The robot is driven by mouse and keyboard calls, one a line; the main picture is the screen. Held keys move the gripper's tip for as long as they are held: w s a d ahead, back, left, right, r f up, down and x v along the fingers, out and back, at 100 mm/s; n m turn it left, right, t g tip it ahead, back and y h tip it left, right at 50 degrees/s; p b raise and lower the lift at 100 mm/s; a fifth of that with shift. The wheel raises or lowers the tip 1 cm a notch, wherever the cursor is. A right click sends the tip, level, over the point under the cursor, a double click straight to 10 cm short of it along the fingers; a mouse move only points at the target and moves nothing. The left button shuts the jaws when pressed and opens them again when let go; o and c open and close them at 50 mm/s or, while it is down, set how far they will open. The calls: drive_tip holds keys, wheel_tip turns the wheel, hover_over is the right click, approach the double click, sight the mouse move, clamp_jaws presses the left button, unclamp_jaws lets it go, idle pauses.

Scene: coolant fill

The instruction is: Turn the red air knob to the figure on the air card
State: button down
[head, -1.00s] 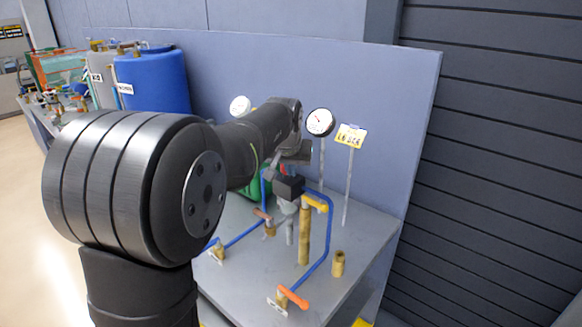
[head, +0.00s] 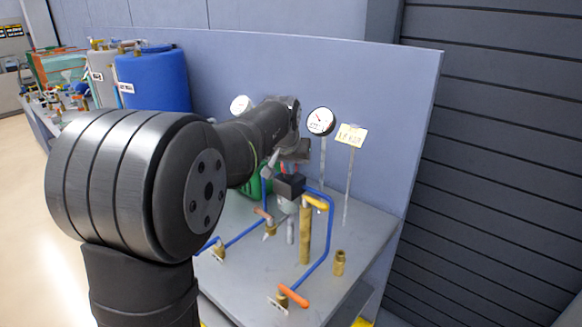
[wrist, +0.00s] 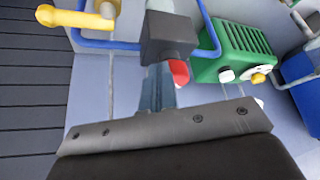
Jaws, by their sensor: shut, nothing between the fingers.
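The red air knob (wrist: 179,72) shows in the wrist view on the side of a dark block (wrist: 168,38). In the head view the dark block (head: 290,187) stands among the blue pipes, and the knob is mostly hidden by my arm's end. My gripper (wrist: 160,84) is shut and empty, its grey fingers close beside the knob; I cannot tell whether they touch it. The yellow air card (head: 351,136) stands on a post at the back right; its figure is too blurred to read surely. A white round gauge (head: 320,121) stands left of the card.
Blue pipes (head: 326,245) and orange-handled valves (head: 293,296) stand on the grey bench (head: 355,255). A yellow handle (wrist: 75,18) is left of the block in the wrist view. A green box (wrist: 235,52) is to the right. The back panel (head: 380,110) rises behind.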

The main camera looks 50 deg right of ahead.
drive_tip(key=shift+w+a, duration=0.4)
drive_tip(key=shift+w, duration=0.1)
drive_tip(key=shift+w+a, duration=0.1)
drive_tip(key=shift+w, duration=0.25)
drive_tip(key=shift+w, duration=0.25)
drive_tip(key=shift+a, duration=0.15)
wheel_tip(320, 180, up, 6)
drive_tip(key=shift+a, duration=0.3)
idle(0.6)
drive_tip(key=shift+s, duration=0.1)
